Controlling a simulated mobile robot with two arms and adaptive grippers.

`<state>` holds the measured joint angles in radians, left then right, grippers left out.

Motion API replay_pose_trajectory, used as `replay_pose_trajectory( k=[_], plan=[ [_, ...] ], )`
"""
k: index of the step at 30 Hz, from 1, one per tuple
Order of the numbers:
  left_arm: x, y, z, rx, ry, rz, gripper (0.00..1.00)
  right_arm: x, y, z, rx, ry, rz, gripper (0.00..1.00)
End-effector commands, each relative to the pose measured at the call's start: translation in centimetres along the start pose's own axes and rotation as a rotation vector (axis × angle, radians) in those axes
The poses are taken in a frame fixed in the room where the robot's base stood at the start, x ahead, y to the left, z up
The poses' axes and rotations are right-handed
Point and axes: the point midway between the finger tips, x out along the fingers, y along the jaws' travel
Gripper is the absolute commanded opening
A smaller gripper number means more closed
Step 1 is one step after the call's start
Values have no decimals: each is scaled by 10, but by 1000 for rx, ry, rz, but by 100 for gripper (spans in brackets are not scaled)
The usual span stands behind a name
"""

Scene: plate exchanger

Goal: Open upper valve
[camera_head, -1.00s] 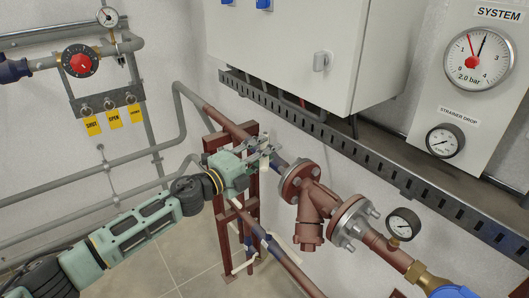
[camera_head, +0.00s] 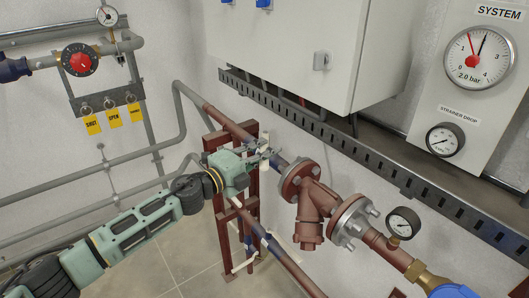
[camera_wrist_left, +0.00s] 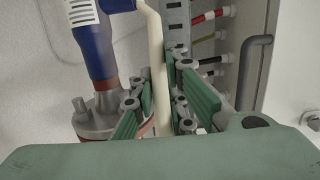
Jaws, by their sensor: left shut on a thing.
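The upper valve is on the upper reddish pipe and is mostly hidden behind my left gripper (camera_head: 266,152) in the head view. In the left wrist view, the cream lever (camera_wrist_left: 157,60) runs between the green finger pads of my left gripper (camera_wrist_left: 157,105), which is shut on it. The blue part of the valve and pipe (camera_wrist_left: 95,45) stands to the left of the lever, above a reddish flange. My right gripper is not in view.
A lower pipe with a blue section (camera_head: 268,243) runs below. A flanged strainer (camera_head: 316,200) is right of the gripper. A slotted cable tray (camera_head: 340,150) and grey cabinet (camera_head: 300,50) are above. A reddish stand (camera_head: 251,205) is behind.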

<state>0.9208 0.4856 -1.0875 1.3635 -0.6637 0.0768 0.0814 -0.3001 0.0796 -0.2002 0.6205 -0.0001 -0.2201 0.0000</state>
Motion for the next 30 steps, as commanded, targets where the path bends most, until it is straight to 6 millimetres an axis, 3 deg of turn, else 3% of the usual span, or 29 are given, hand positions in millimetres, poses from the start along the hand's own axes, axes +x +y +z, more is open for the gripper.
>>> replay_pose_trajectory(
  k=[8,18,30],
  plan=[
    [3,-2,-5,-8,-36,1,0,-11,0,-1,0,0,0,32],
    [24,-1,-22,-14,-242,2,0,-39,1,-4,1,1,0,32],
    [49,4,-31,-12,-474,2,0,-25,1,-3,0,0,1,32]
  ],
)
